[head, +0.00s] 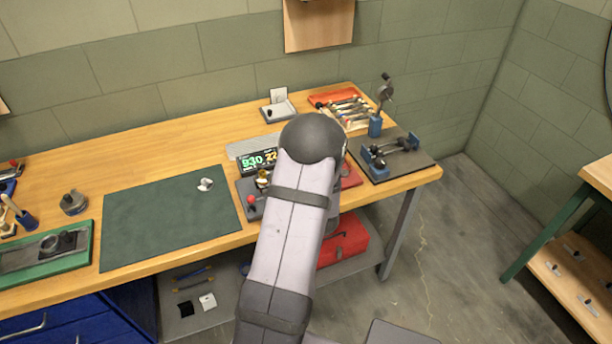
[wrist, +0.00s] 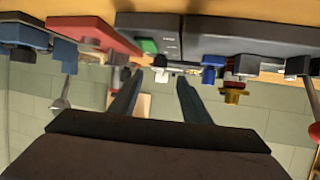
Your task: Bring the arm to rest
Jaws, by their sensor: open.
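My arm (head: 292,220) rises from the bottom of the head view and reaches over the front of the wooden workbench (head: 160,140). My gripper is hidden behind the arm in the head view. In the wrist view my gripper (wrist: 160,84) shows two dark fingers spread apart, with nothing held between them. The wrist picture is upside down: the bench top and its devices are along the upper edge and the green wall is below. The fingers point toward the dark control box (wrist: 215,40), and I cannot tell the gap to it.
A lit display (head: 257,160) stands beside the arm. A dark stand with blue blocks (head: 395,158) and a red tool tray (head: 335,98) are at the right. A red toolbox (head: 345,243) sits below.

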